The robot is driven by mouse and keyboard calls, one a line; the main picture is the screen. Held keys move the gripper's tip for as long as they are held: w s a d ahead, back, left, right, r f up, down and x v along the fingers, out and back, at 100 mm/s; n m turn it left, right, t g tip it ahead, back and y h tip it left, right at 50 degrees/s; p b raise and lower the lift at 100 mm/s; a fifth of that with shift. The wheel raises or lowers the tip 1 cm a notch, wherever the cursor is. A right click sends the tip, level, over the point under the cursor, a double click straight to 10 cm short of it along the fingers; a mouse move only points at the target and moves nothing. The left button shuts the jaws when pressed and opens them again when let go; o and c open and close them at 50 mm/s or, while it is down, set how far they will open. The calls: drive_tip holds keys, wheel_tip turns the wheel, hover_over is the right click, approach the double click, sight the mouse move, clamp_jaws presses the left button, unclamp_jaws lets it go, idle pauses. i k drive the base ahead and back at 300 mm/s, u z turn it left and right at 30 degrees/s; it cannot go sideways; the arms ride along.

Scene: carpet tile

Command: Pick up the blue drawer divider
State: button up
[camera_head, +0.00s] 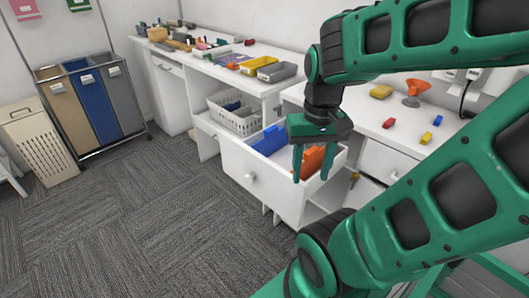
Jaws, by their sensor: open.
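A blue piece (269,141), which looks like the drawer divider, stands in the left part of an open white drawer (248,177). My gripper (310,177) points down over the right part of the drawer, to the right of the blue piece. Its two green fingers are apart, with nothing visibly held between them. An orange piece (314,160) in the drawer shows behind and between the fingers. I cannot tell how high the fingertips are above it. The drawer's front wall hides the lower part of the blue piece.
A white basket (235,115) with items stands on the shelf behind the drawer. The counter to the right holds an orange funnel (416,91) and small coloured blocks. Grey and yellow trays (277,72) lie on the far counter. The carpet left of the drawer is clear, with laundry bins beyond.

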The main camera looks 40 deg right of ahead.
sight(274, 140)
drive_tip(key=k, duration=1.3)
drive_tip(key=z, duration=0.5)
drive_tip(key=i, duration=1.6)
drive_tip(key=u, duration=0.35)
